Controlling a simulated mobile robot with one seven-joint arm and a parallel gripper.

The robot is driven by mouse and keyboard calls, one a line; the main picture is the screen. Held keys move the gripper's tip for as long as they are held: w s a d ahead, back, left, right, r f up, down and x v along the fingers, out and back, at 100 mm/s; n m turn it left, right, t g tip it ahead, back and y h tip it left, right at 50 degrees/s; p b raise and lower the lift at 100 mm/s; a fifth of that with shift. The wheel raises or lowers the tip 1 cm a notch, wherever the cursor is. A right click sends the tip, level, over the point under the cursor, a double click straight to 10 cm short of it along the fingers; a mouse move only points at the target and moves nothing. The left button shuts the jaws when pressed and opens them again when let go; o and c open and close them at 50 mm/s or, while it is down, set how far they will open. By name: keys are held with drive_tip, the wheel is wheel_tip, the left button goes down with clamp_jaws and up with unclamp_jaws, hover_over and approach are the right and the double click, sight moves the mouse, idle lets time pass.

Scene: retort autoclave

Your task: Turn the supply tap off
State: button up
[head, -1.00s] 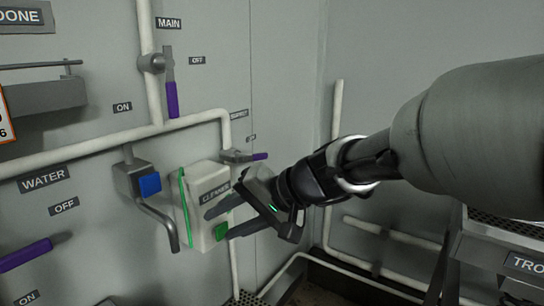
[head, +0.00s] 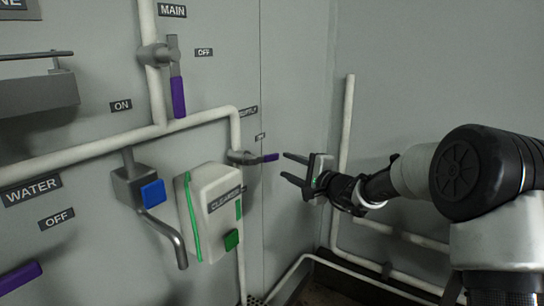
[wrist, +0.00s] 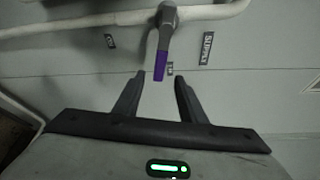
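The supply tap (head: 243,158) sits on the white pipe by the wall corner, with a short purple-tipped handle (head: 270,157) pointing right. In the wrist view the purple handle (wrist: 160,66) points down toward my gripper (wrist: 159,76), its tip lined up with the gap between the fingertips. In the head view my gripper (head: 286,167) is open and empty, just right of the handle, fingers pointing left. A small gap shows between fingertips and handle.
The cleaner dispenser (head: 208,215) hangs below the tap, beside a blue-button spout (head: 152,194). The main tap (head: 178,95) is up left, its purple handle down. A vertical white pipe (head: 346,150) stands behind my gripper.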

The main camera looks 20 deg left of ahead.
sight(272, 158)
drive_tip(key=p+x, duration=0.2)
drive_tip(key=x, duration=0.8)
drive_tip(key=shift+w+a, duration=0.2)
clamp_jaws()
